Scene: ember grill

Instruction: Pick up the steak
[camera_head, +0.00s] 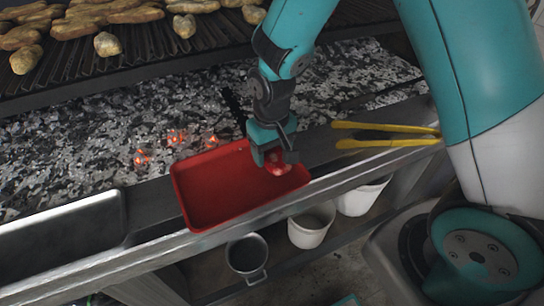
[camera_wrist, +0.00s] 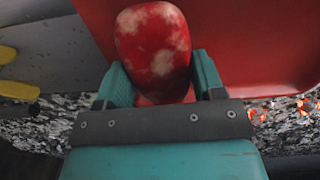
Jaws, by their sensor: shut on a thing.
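The steak (camera_wrist: 152,50) is a red piece with pale patches. In the wrist view it sits between the two fingers of my gripper (camera_wrist: 160,85), which is shut on it. In the head view the steak (camera_head: 277,163) shows small below my gripper (camera_head: 272,152), over the right end of the red tray (camera_head: 215,190). The tray also fills much of the wrist view (camera_wrist: 260,50). I cannot tell whether the steak touches the tray floor or is just above it. The rest of the tray looks empty.
Yellow tongs (camera_head: 385,142) lie on the ledge right of the tray. Glowing coals (camera_head: 175,137) lie behind it, with a grill rack (camera_head: 150,40) of food above. A metal pan (camera_head: 65,235) is at left. White buckets (camera_head: 312,225) and a grey pot (camera_head: 247,255) stand below.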

